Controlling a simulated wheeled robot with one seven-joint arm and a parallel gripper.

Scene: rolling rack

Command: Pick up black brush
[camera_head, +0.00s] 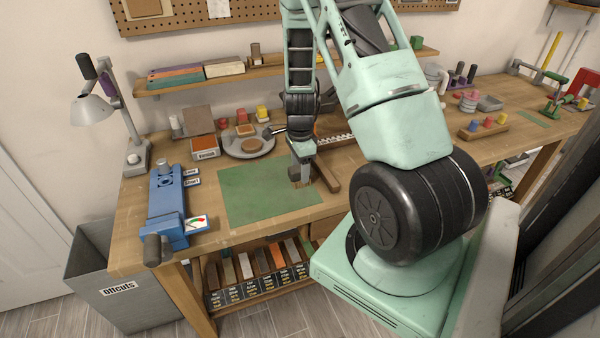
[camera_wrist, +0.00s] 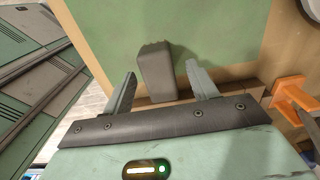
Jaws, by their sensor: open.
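My gripper (camera_wrist: 160,92) points down over the right part of the green mat, open, with its fingers apart. A dark grey block-shaped piece (camera_wrist: 157,70) with a ridged far edge shows between and just beyond the fingertips in the wrist view. It may be the black brush, but I cannot be sure. A dark block (camera_head: 294,173) also shows beside my gripper (camera_head: 301,181) in the head view. I cannot tell whether the fingers touch it. A brown wooden bar (camera_head: 329,181) lies right of the gripper in the head view. My fingers and wrist hide part of this area.
The green mat (camera_head: 255,195) is clear on its left. A blue vise-like tool (camera_head: 166,205) stands left of it. A round grey plate (camera_head: 249,152) with small blocks is behind the mat. An orange item (camera_wrist: 290,92) is right of my gripper in the wrist view.

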